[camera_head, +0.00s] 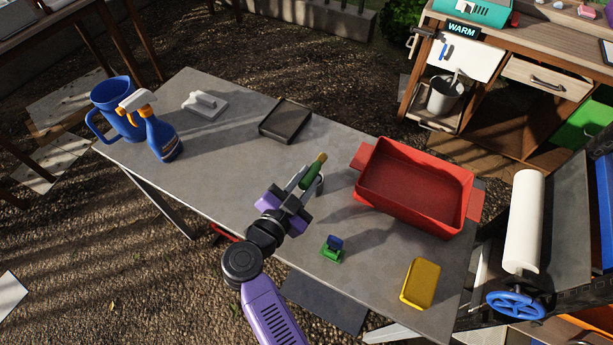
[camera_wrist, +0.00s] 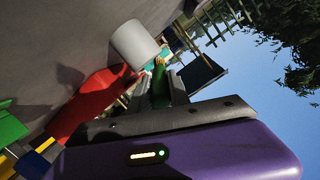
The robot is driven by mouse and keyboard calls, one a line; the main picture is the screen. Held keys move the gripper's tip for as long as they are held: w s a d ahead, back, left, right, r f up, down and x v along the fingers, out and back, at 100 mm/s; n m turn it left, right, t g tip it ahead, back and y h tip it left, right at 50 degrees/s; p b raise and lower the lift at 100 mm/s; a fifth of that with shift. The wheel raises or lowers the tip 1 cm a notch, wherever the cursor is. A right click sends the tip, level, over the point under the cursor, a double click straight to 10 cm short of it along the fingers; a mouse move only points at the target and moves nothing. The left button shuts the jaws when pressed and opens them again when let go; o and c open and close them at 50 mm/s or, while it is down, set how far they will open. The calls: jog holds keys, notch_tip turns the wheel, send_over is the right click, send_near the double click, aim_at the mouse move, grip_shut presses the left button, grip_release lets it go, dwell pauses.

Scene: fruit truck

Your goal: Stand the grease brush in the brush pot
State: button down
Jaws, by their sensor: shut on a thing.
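My gripper (camera_head: 294,192) is over the middle of the grey table, its jaws shut on the grease brush (camera_head: 312,172). The brush has a green body and a yellowish end that points away from my gripper, tilted. In the wrist view the green brush (camera_wrist: 179,90) shows between the fingers (camera_wrist: 165,85). A pale grey cylinder, which looks like the brush pot (camera_wrist: 133,45), stands just past the fingers in that view. In the head view a pale rounded edge beside the brush may be this pot, mostly hidden by my gripper. The brush appears outside the pot.
A red bin (camera_head: 364,159) stands to the right. A yellow block (camera_head: 420,283) and a small green-and-blue item (camera_head: 332,250) lie nearer.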

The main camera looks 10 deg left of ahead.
jog(key=c, duration=1.2)
grip_release()
jog(key=shift+c, duration=0.2)
